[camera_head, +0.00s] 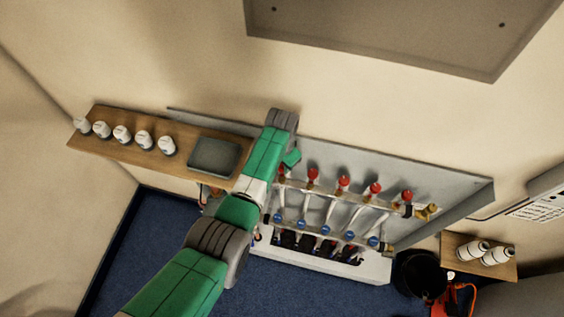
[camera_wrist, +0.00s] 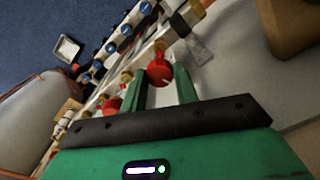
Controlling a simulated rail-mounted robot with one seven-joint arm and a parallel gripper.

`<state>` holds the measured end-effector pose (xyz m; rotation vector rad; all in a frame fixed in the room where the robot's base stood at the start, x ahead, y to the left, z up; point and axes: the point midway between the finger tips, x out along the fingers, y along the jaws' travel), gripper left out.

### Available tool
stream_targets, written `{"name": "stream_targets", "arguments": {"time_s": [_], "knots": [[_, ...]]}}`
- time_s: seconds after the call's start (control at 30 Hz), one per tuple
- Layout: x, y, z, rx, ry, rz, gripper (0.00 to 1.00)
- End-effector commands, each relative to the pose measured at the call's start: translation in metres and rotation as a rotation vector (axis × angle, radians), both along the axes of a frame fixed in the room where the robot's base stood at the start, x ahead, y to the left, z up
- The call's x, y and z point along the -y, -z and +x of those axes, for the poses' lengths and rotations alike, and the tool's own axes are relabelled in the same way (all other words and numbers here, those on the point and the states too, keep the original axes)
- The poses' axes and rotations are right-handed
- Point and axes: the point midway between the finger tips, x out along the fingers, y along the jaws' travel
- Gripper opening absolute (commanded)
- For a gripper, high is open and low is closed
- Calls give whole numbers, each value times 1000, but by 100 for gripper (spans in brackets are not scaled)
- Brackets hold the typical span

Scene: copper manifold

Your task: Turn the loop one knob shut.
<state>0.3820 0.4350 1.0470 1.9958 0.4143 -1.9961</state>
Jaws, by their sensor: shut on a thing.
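A small pale mark shows on the knob near the right finger. Another red knob (camera_wrist: 113,104) shows to the left of the fingers. In the head view several more red knobs (camera_head: 344,183) run to the right along the upper pipe.
Blue knobs (camera_head: 325,230) line the lower pipe. A wooden shelf (camera_head: 103,148) at left bears white bottles (camera_head: 122,134) and a grey tray (camera_head: 214,155). A brass fitting (camera_head: 427,211) ends the manifold at right. A black bucket (camera_head: 421,274) stands at lower right.

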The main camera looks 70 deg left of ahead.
Motion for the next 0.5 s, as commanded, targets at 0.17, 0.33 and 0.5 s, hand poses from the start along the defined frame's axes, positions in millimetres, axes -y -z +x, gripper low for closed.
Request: {"name": "stream_targets", "arguments": {"time_s": [0.17, 0.33, 0.5], "knots": [[-1, -2, 0, 1, 121, 1, 7], [-1, -2, 1, 1, 207, 1, 7], [-1, -2, 1, 1, 260, 1, 7]]}}
